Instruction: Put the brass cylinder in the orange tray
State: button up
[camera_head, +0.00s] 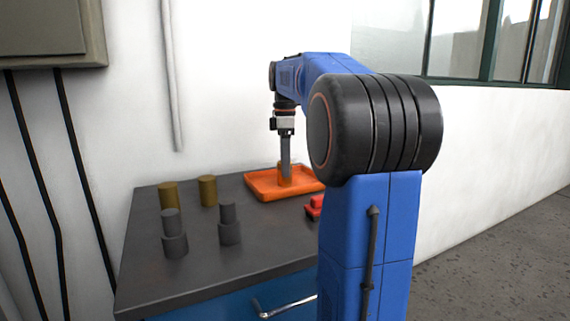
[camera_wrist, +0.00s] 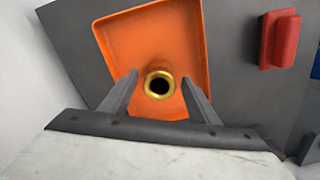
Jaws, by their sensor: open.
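A brass cylinder (camera_wrist: 159,85) stands in the orange tray (camera_wrist: 190,30), seen end-on with a dark round hole in its top. My gripper (camera_wrist: 159,79) is open, with one finger on each side of the cylinder and a gap visible at both sides. In the head view my gripper (camera_head: 286,172) points straight down over the orange tray (camera_head: 262,192) and partly hides the cylinder (camera_head: 281,170). Two more brass-coloured cylinders stand on the table left of the tray, one farther left (camera_head: 168,195) and one nearer the tray (camera_head: 207,190).
Two grey stepped parts, a left one (camera_head: 174,240) and a right one (camera_head: 229,228), stand toward the front of the dark table (camera_head: 200,272). A red block (camera_head: 314,207) lies right of the tray, also in the wrist view (camera_wrist: 280,40). A white wall is behind.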

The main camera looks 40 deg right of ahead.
notch_tip(320, 180, up, 12)
dwell(0.5)
jog(key=shift+s, duration=0.15)
dwell(0.4)
